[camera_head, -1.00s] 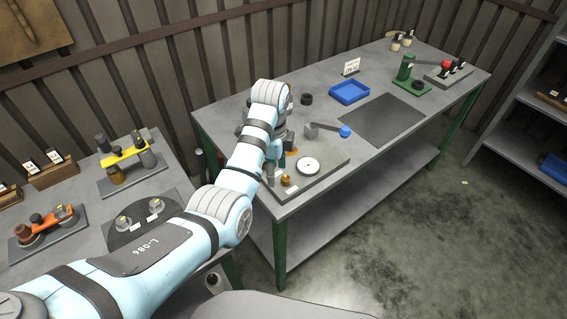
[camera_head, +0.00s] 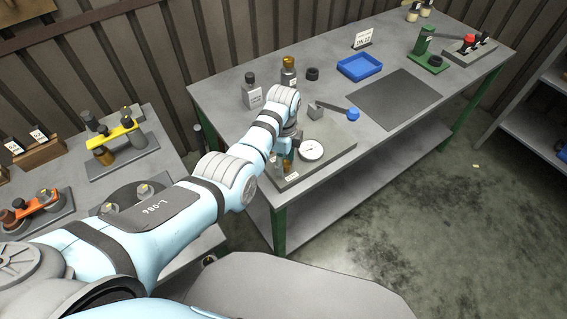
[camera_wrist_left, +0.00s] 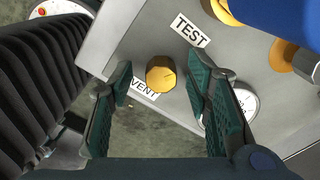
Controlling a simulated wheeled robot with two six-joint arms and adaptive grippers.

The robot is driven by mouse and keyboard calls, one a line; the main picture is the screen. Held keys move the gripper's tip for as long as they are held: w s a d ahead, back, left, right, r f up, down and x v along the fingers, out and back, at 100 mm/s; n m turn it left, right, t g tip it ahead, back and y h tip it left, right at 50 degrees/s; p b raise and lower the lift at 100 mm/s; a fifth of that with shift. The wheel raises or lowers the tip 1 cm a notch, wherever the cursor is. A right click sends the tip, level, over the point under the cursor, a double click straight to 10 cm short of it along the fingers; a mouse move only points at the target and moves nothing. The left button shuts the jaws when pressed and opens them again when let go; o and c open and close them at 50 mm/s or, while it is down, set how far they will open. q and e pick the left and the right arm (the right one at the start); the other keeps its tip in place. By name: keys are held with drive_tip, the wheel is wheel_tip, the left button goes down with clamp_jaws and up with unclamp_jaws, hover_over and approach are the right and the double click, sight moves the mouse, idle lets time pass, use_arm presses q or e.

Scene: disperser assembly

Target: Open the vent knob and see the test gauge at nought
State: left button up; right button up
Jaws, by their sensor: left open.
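The vent knob (camera_wrist_left: 161,75) is a small brass knob beside the VENT label (camera_wrist_left: 145,89) on the grey test plate (camera_head: 337,148). In the left wrist view it shows between the two green-padded fingers of my left gripper (camera_wrist_left: 160,92), which is open with a gap on both sides. Finger contact is not visible. In the head view my left gripper (camera_head: 284,164) is at the plate's left end and hides the knob. The round white test gauge (camera_head: 311,150) is just right of it; its needle is too small to read. A finger partly covers the gauge (camera_wrist_left: 246,103) in the wrist view.
A blue-ended lever (camera_head: 352,114) lies behind the gauge. Bottles (camera_head: 252,97) and a blue tray (camera_head: 360,66) stand farther back. A dark mat (camera_head: 394,98) to the right is bare. A second bench with fixtures (camera_head: 117,140) is at left.

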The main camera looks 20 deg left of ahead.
use_arm(q)
drive_tip(key=shift+w+f, duration=0.4)
drive_tip(key=shift+s+r, duration=0.25)
drive_tip(key=shift+s, duration=0.05)
drive_tip(key=shift+c, duration=0.6)
drive_tip(key=shift+s+r, duration=0.1)
drive_tip(key=shift+s, duration=0.05)
drive_tip(key=c, duration=0.3)
drive_tip(key=shift+d, duration=0.1)
drive_tip(key=c, duration=0.3)
clamp_jaws()
use_arm(e)
drive_tip(key=shift+w+a, duration=0.1)
drive_tip(key=shift+w, duration=0.2)
